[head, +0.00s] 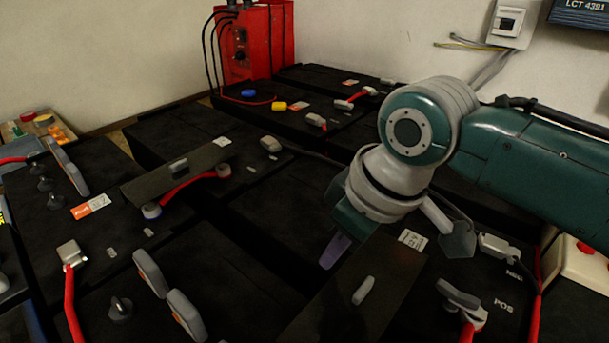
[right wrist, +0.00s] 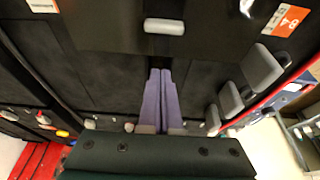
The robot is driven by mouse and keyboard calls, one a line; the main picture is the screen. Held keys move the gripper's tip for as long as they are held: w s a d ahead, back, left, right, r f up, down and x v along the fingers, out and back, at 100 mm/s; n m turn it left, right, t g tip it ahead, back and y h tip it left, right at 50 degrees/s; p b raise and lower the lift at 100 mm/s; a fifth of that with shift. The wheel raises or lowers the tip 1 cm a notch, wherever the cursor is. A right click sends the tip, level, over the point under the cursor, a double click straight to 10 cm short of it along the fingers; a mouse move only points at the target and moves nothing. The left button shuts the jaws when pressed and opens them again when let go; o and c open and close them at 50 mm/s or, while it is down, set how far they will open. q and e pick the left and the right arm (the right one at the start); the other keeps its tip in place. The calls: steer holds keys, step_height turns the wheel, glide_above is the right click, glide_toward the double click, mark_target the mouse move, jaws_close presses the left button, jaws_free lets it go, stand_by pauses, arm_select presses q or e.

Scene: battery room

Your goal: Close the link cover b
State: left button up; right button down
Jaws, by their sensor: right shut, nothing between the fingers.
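Two dark flat covers with grey handles show in the head view. One cover (head: 345,315) is at the front centre, with a grey handle (head: 363,291) and a small white label (head: 412,239) at its far end. The other cover (head: 145,190) lies over a red cable at the left. I cannot read which is link cover b. My right gripper (head: 336,251) has purple fingers, shut and empty, beside the far left edge of the front cover. In the right wrist view the shut fingers (right wrist: 160,100) point towards a dark panel (right wrist: 100,28) with a grey handle (right wrist: 165,26). My left gripper is not in view.
Black battery blocks fill the area, with red cables and raised grey caps (head: 150,272). A red unit (head: 252,42) with black leads stands at the back. A white box with a red button (head: 585,250) is at the right. A white wall box (head: 507,22) hangs behind.

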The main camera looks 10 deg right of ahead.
mark_target(347, 284)
steer(key=shift+s+d+f+p, duration=0.35)
steer(key=shift+s+d, duration=0.1)
steer(key=shift+s, duration=0.1)
steer(key=shift+s+d+f+p, duration=0.2)
steer(key=shift+s+d+f, duration=0.2)
steer(key=shift+s, duration=0.1)
steer(key=shift+s+d, duration=0.25)
steer(key=shift+s, duration=0.1)
